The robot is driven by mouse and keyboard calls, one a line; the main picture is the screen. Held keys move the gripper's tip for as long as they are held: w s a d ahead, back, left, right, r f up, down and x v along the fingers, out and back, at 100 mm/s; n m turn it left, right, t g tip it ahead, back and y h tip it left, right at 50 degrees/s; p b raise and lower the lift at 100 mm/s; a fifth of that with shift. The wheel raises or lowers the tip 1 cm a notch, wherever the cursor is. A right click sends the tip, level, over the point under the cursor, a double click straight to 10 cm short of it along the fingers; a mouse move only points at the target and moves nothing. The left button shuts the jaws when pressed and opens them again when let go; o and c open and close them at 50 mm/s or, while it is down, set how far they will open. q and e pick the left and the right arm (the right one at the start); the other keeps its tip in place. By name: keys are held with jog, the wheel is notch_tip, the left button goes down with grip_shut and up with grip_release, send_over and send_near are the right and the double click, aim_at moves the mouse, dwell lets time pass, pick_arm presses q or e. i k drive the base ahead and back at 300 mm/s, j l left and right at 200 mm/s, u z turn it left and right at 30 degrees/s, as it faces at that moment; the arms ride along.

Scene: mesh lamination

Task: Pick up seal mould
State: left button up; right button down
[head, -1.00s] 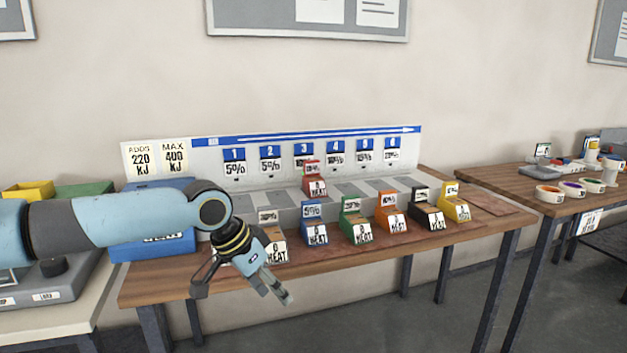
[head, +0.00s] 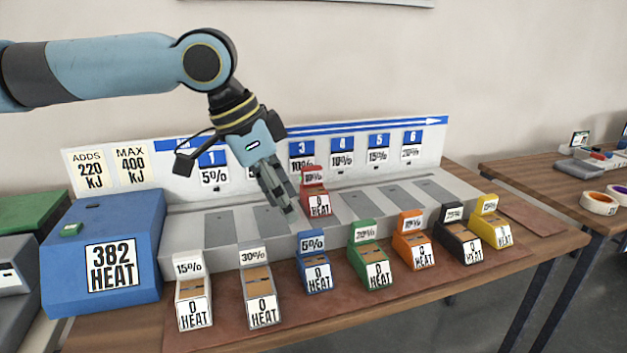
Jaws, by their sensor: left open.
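My left gripper (head: 284,207) is open and empty, pointing down over the grey stepped rack (head: 215,228), just left of a red block (head: 315,193) standing on it. Several small blocks with percentage tags and "0 HEAT" labels stand in a row in front: white (head: 193,283), light grey (head: 261,278), blue (head: 312,256), green (head: 364,232), orange (head: 411,223), black (head: 454,214) and yellow (head: 488,203). No label reads seal mould, so I cannot tell which one it is. My right gripper is not in view.
A blue box (head: 75,245) reading "382 HEAT" stands at the left. A white backboard (head: 437,145) with numbered signs rises behind the rack. Some grey slots (head: 355,206) right of the red block are bare. A second table (head: 545,180) stands at the right.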

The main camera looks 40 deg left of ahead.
aim_at(315, 199)
jog(key=i+j, duration=0.5)
jog(key=j, duration=0.25)
jog(key=i+j, duration=0.25)
jog(key=j, duration=0.1)
